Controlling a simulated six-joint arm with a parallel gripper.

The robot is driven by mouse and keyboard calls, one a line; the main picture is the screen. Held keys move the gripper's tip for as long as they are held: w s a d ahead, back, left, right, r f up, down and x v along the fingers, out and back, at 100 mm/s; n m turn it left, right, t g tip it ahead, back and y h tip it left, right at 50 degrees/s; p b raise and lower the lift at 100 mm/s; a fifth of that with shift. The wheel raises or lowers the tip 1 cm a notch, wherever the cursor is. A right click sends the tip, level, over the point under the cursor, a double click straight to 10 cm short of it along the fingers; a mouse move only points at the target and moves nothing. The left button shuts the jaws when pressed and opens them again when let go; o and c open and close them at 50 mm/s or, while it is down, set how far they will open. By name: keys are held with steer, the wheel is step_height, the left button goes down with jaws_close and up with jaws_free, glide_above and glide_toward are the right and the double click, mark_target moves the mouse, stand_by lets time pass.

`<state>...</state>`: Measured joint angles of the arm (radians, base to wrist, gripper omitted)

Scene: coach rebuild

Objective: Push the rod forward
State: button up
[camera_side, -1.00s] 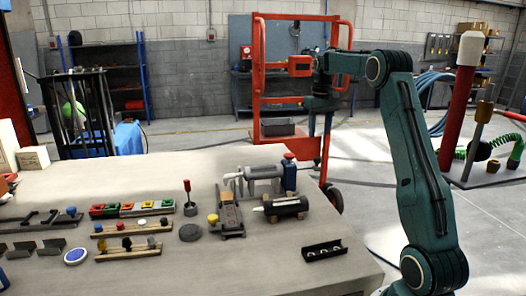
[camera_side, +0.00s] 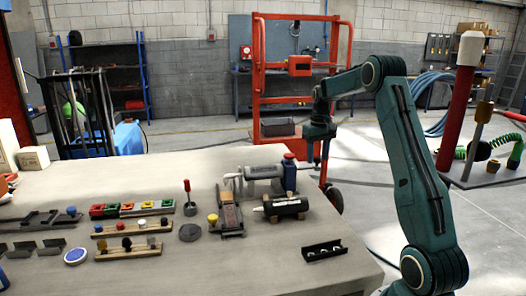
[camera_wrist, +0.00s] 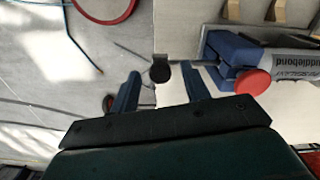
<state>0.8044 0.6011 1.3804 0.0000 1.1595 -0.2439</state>
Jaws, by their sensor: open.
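A grey cylinder in a holder (camera_side: 262,172) lies at the table's right edge, with a blue end block (camera_side: 289,175) and a red knob (camera_side: 288,156). In the wrist view, the blue block (camera_wrist: 232,52) and red knob (camera_wrist: 253,81) are at the right. A thin rod comes out of the block and ends in a round black knob (camera_wrist: 160,72). My gripper (camera_side: 323,180) hangs just right of the block, off the table's edge. In the wrist view its blue fingers (camera_wrist: 161,75) are open, and the rod's knob shows between their tips. I cannot tell whether they touch it.
A black cylinder on wooden blocks (camera_side: 286,206) and a small black tray (camera_side: 324,251) lie nearer on the table (camera_side: 215,270). A red trolley (camera_side: 258,95) stands behind.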

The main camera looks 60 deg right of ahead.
steer(key=shift+c, duration=0.2)
jaws_close()
steer(key=shift+w+a, duration=1.4)
steer(key=shift+o, duration=0.2)
jaws_free()
steer(key=shift+r, duration=0.1)
step_height(320, 180, up, 14)
steer(key=shift+a, duration=0.15)
